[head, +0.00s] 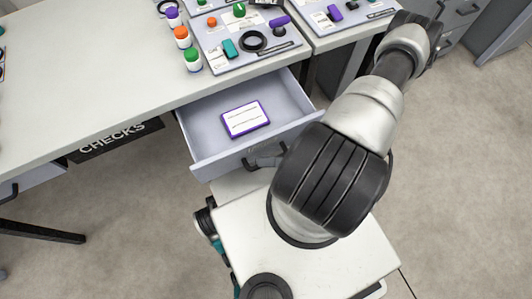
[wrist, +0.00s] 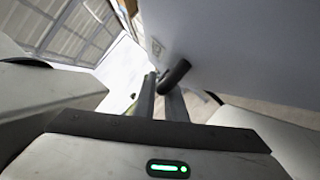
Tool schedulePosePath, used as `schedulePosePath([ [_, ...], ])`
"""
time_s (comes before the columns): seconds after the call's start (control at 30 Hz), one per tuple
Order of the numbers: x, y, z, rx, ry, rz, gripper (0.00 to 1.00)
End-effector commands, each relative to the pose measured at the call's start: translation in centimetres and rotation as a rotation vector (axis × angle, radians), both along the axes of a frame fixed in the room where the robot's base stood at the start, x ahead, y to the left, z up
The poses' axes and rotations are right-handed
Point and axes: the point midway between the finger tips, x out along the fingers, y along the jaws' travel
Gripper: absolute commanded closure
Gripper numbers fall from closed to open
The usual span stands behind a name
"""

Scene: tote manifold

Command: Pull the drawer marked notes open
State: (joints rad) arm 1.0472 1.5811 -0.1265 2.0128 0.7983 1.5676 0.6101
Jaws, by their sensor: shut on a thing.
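A grey drawer (head: 205,154) under the white worktop stands pulled well out. A white card with a purple border lies inside it. Its dark bar handle (head: 250,162) is on the front face, partly hidden by my arm. In the wrist view the drawer front (wrist: 240,50) fills the upper right, with the dark handle (wrist: 174,76) standing out from it. My gripper (wrist: 160,90) is shut on the handle, its two fingers around the bar. No notes label can be read on this drawer in either view.
A black plate reading CHECKS (head: 115,140) hangs under the worktop (head: 80,70) to the left. Capped bottles (head: 183,38) and a grey panel with small parts (head: 245,40) stand on top. Grey cabinets (head: 500,30) are at the upper right. Floor is clear at right.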

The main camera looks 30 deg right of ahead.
Motion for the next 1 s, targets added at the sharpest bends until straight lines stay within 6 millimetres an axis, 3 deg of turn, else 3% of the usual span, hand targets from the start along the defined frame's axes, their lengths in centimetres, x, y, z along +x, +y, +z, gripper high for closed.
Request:
schedulePosePath([
  [0.27,0.0,-0.1,0.0,-0.002,0.0,0.0,1.0],
  [0.3,0.0,-0.1,0.0,-0.002,0.0,0.0,0.84],
  [0.33,0.0,-0.1,0.0,-0.002,0.0,0.0,0.81],
  [0.8,0.0,-0.1,0.0,-0.001,0.0,0.0,0.81],
  [1.0,-0.6,-1.9,-0.6,-0.004,0.0,-0.002,0.81],
])
